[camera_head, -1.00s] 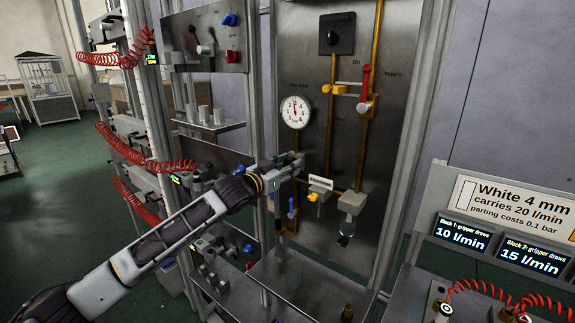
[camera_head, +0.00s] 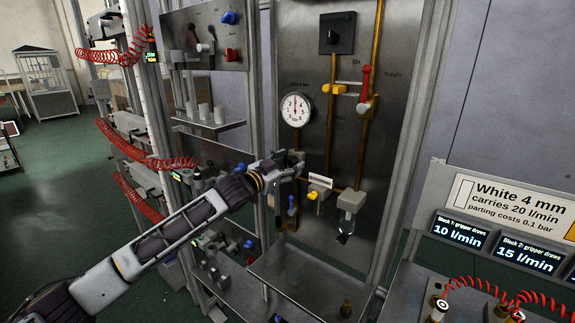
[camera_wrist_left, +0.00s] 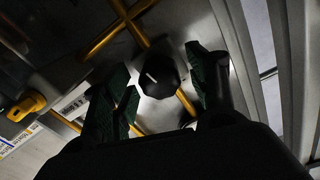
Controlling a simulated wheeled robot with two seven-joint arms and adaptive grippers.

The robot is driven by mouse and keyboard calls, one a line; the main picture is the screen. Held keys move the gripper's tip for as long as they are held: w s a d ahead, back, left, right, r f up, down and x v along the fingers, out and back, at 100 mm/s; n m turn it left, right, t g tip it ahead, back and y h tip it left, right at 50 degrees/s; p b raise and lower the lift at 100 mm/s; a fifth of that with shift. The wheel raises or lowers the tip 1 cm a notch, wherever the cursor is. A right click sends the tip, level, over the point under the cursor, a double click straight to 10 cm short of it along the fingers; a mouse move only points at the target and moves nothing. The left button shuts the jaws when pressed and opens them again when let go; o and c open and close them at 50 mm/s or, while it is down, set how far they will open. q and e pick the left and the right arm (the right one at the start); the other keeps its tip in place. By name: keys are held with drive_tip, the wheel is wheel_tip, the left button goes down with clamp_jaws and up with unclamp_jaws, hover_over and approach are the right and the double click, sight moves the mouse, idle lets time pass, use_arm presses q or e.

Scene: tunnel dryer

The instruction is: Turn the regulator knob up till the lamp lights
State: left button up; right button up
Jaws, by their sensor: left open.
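A black round knob (camera_wrist_left: 160,76) with a white mark shows in the left wrist view, in front of crossing yellow pipes. My left gripper (camera_wrist_left: 160,95) is open, with its green-padded fingers on either side of the knob; I cannot tell whether they touch it. In the head view my left gripper (camera_head: 292,164) is in front of the steel panel, below a round white gauge (camera_head: 296,110), and the knob is hidden there. The gauge needle points about straight up. I cannot pick out a lit lamp on this panel. My right gripper is not in view.
A steel shelf (camera_head: 305,280) juts out below. Red coiled hoses (camera_head: 140,150) hang at left.

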use_arm(q)
drive_tip(key=shift+s, duration=0.1)
drive_tip(key=v, duration=1.1)
drive_tip(key=shift+s+a, duration=0.25)
drive_tip(key=shift+a, duration=0.1)
idle(0.8)
